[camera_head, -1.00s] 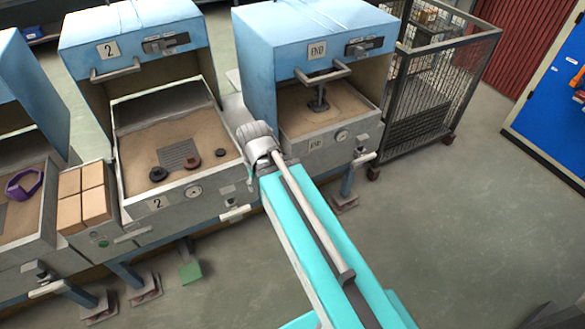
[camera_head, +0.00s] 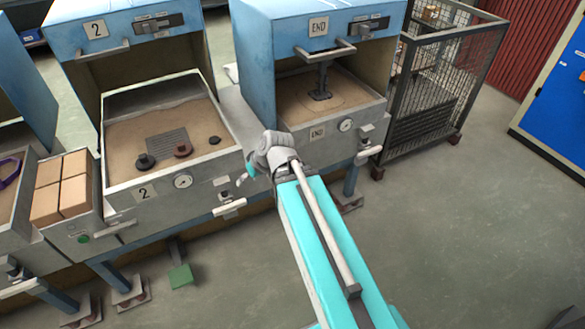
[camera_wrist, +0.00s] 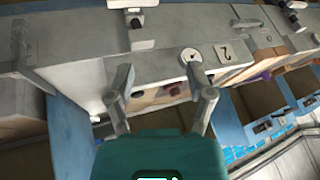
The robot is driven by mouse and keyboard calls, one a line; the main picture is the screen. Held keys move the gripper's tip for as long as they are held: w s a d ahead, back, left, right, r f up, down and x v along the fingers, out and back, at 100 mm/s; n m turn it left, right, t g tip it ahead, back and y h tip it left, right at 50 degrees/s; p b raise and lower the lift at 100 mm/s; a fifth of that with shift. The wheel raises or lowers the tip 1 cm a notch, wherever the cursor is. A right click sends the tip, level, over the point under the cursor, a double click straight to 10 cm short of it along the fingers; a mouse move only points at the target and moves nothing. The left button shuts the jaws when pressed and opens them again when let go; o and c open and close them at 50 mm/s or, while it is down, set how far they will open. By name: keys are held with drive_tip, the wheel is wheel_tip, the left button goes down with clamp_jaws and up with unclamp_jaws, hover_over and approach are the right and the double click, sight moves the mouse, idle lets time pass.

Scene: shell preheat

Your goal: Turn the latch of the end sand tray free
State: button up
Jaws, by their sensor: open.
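The end sand tray (camera_head: 304,132) sits in the rightmost blue hood, marked END, with a dark fitting (camera_head: 321,94) standing in its sand. A small latch (camera_head: 366,132) is on the right part of its front wall, above a pale handle bar (camera_head: 369,151). I cannot tell which way the latch is turned. My gripper (camera_head: 243,179) is in front of the gap between tray 2 and the end tray, left of and apart from the end latch. In the wrist view my gripper (camera_wrist: 158,76) is open, with nothing between its fingers.
Tray 2 (camera_head: 155,192) is at the left, with its own gauge, latch and handle. It also shows in the wrist view (camera_wrist: 225,70). Stacked tan blocks (camera_head: 62,187) stand further left. A wire cage (camera_head: 432,100) stands right of the end hood. The floor (camera_head: 460,240) at the right is clear.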

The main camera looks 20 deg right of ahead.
drive_tip(key=w+d+f+t+y+b, duration=0.1)
drive_tip(key=w+d+f+t+b, duration=0.3)
drive_tip(key=b, duration=0.5)
drive_tip(key=w+d+f+t+y+b, duration=0.1)
drive_tip(key=w+d+f+t+b, duration=0.25)
drive_tip(key=f+b, duration=0.45)
drive_tip(key=d+f+m+t+h+b, duration=0.1)
drive_tip(key=d+f+t+h+b, duration=0.2)
drive_tip(key=d+b, duration=0.5)
drive_tip(key=d+f+m+t+h+b, duration=0.1)
drive_tip(key=d+f+t+h+b, duration=0.2)
drive_tip(key=d+b, duration=0.4)
drive_tip(key=shift+s+d+f+b, duration=0.4)
drive_tip(key=shift+b, duration=0.25)
drive_tip(key=shift+w+a, duration=0.1)
drive_tip(key=shift+w, duration=0.1)
drive_tip(key=w, duration=1.3)
drive_tip(key=shift+a, duration=0.25)
